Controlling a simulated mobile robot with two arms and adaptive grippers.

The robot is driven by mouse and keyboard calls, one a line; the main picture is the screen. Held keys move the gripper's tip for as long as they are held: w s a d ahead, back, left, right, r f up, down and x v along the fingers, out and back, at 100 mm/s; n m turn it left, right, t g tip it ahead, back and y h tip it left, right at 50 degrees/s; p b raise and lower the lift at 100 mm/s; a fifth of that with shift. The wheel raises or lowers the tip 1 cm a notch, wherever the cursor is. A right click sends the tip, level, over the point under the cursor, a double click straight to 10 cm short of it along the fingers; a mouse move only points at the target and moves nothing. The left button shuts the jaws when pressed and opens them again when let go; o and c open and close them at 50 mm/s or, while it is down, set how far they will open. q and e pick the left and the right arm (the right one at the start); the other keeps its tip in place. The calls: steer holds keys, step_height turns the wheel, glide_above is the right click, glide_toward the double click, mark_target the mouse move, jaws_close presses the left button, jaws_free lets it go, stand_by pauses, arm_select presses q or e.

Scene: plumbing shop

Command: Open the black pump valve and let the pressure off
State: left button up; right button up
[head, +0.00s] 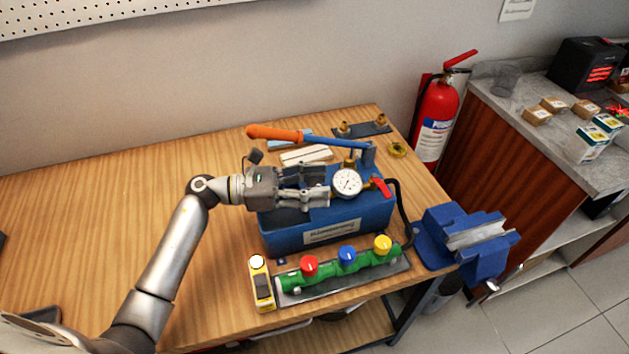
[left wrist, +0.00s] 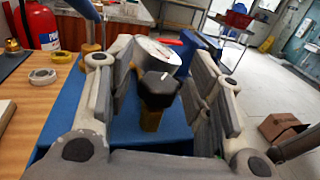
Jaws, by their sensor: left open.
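The blue pump (head: 330,232) stands on the wooden table, with a round white gauge (head: 347,182), a red lever (head: 382,187) and a long handle with an orange grip (head: 275,133). My left gripper (head: 318,184) is above the pump top, left of the gauge. In the left wrist view, the black valve knob (left wrist: 158,89) on its brass stem (left wrist: 150,119) stands between the open fingers, with gaps on both sides. The gauge (left wrist: 157,52) is just beyond it. In the head view the gripper hides the black knob. My right gripper is not in view.
A green manifold (head: 325,268) with red, blue and yellow knobs lies in front of the pump, beside a yellow device (head: 262,284). A blue vise (head: 465,238) is at the table's right edge. A fire extinguisher (head: 436,118) stands behind. The table's left side is mostly clear.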

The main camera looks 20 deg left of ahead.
arm_select(q)
steer(key=shift+c, duration=0.9)
steer(key=c, duration=0.8)
steer(key=shift+s+f+n+t+y+b, duration=0.1)
steer(key=shift+f+n+t+y+b, duration=0.1)
steer(key=shift+n+t+y+b, duration=0.3)
steer(key=shift+c, duration=0.2)
steer(key=shift+r+n+t+y, duration=0.1)
steer(key=shift+n+t+y, duration=0.2)
steer(key=shift+n+t, duration=0.6)
steer(key=shift+r+n+t+y+p, duration=0.15)
steer(key=shift+n+t+y+p, duration=0.85)
steer(key=shift+t, duration=0.6)
steer(key=shift+y, duration=0.4)
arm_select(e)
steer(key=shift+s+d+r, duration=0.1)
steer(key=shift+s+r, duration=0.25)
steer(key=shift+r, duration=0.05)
